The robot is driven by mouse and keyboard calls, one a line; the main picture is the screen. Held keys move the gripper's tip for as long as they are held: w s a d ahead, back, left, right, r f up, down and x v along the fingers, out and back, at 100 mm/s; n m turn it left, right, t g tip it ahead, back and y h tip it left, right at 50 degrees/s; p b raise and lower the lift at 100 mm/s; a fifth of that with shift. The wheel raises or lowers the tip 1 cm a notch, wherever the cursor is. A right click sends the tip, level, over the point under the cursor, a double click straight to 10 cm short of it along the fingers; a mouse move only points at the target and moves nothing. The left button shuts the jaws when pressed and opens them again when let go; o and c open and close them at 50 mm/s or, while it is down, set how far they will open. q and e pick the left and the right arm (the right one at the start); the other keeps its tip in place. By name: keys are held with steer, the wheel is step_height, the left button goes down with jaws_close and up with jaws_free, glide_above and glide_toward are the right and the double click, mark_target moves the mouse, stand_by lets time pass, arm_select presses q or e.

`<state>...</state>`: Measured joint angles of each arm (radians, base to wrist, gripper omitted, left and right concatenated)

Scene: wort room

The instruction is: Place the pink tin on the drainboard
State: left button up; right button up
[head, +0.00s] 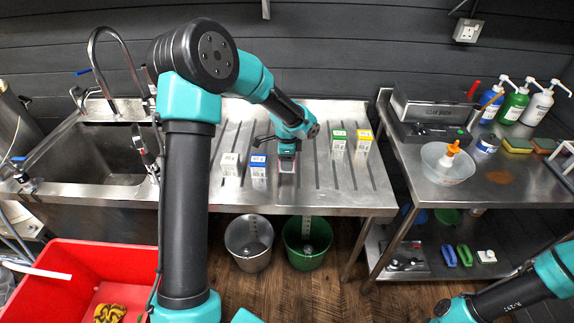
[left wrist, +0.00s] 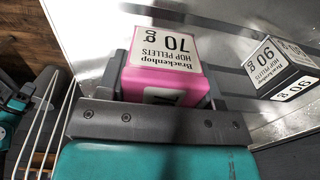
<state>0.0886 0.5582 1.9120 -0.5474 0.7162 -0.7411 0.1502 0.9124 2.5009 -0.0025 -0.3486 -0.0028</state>
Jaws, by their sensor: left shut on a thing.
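The pink tin (left wrist: 190,88) has a white label reading Brackenhop hop pellets 70 g and sits between the jaws of my left gripper in the left wrist view. My left gripper (head: 286,160) is shut on it, over the middle of the ridged steel drainboard (head: 330,190) in the head view. The tin is mostly hidden there by the gripper. I cannot tell whether its base touches the steel. My right arm shows at the lower right, with its gripper out of view.
A white box (head: 230,164) and a blue-topped box (head: 258,166) stand just left of my left gripper. A green-topped box (head: 338,140) and a yellow-topped box (head: 363,141) stand to its right. The drainboard's front right is clear. The sink basin (head: 95,155) lies left.

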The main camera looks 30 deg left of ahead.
arm_select(q)
steer(key=shift+w+a+f, duration=0.2)
steer(key=shift+w+a, duration=0.1)
steer(key=shift+w, duration=0.1)
steer(key=shift+f, duration=1.6)
steer(key=shift+f, duration=0.15)
steer(key=o, duration=1)
step_height(320, 180, up, 12)
steer(key=shift+r, duration=0.2)
